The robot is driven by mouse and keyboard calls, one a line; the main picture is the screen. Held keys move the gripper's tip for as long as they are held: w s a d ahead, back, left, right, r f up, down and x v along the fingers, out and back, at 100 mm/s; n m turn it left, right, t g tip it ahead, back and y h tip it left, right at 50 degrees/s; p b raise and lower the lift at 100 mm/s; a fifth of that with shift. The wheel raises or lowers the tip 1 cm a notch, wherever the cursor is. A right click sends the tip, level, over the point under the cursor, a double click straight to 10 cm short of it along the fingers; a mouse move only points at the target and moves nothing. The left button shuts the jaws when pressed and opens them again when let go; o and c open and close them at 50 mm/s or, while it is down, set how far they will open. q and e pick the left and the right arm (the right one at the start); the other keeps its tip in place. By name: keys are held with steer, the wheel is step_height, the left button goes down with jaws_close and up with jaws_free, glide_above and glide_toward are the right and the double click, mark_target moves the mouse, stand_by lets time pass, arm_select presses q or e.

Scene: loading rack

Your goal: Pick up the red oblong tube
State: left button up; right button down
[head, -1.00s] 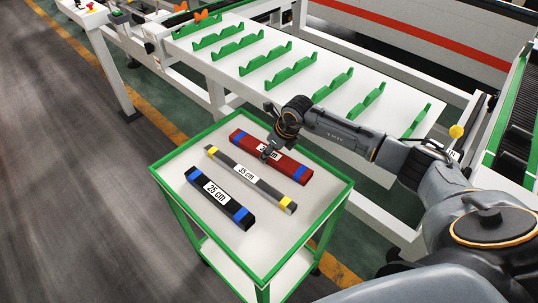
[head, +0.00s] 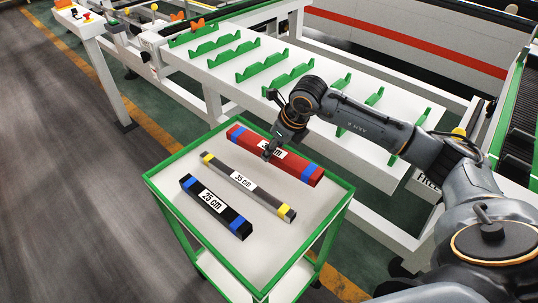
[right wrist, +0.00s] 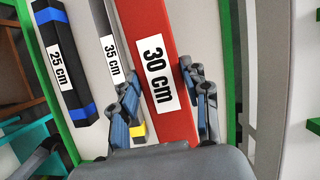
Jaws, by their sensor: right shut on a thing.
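The red oblong tube (head: 297,164) has blue bands near its ends and a white 30 cm label. My right gripper (head: 271,154) is shut across its middle and hides part of the label in the head view. In the right wrist view, the fingers of my right gripper (right wrist: 162,97) lie on either side of the red tube (right wrist: 157,20) beside the label. The tube looks raised slightly above the cart top, roughly level. My left gripper is not in view.
The green-rimmed cart (head: 185,151) also holds a grey 35 cm tube (head: 265,195) with yellow bands and a black 25 cm tube (head: 228,215) with blue bands. Behind stands a white rack (head: 225,85) with several green notched holders (head: 262,66).

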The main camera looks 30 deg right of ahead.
steer(key=s+a+r+b, duration=0.1)
steer(key=s+r+b, duration=0.2)
steer(key=s, duration=0.6)
steer(key=shift+v, duration=1)
steer(key=shift+a, duration=0.2)
